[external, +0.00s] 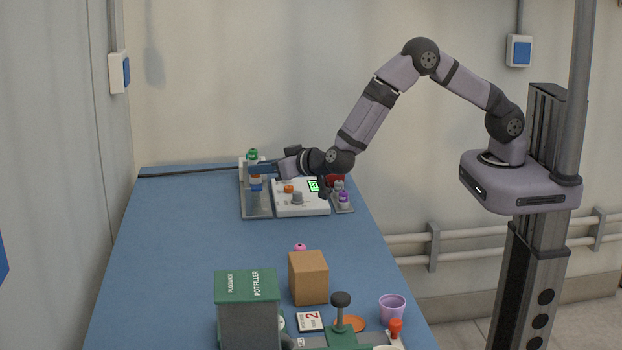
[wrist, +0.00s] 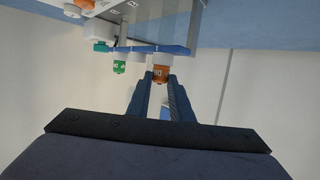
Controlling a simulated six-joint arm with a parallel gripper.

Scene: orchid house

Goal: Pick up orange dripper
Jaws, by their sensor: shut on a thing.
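The orange dripper (wrist: 161,73) sits between the fingertips of my gripper (wrist: 160,80) in the wrist view, right beside a blue holder strip (wrist: 150,48). In the external view the orange dripper (external: 256,177) shows just under my gripper (external: 255,169), above a blue part of the rack at the far end of the table. My gripper is shut on the orange dripper. Whether the dripper is still seated in the holder, I cannot tell. A green dripper (wrist: 119,66) is beside it on the same strip.
A white device (external: 300,207) with an orange knob and a green display stands right of the rack. A green pot filler (external: 247,310), a cardboard box (external: 308,278) and a purple cup (external: 392,308) are at the near end. The blue table's middle is mostly clear.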

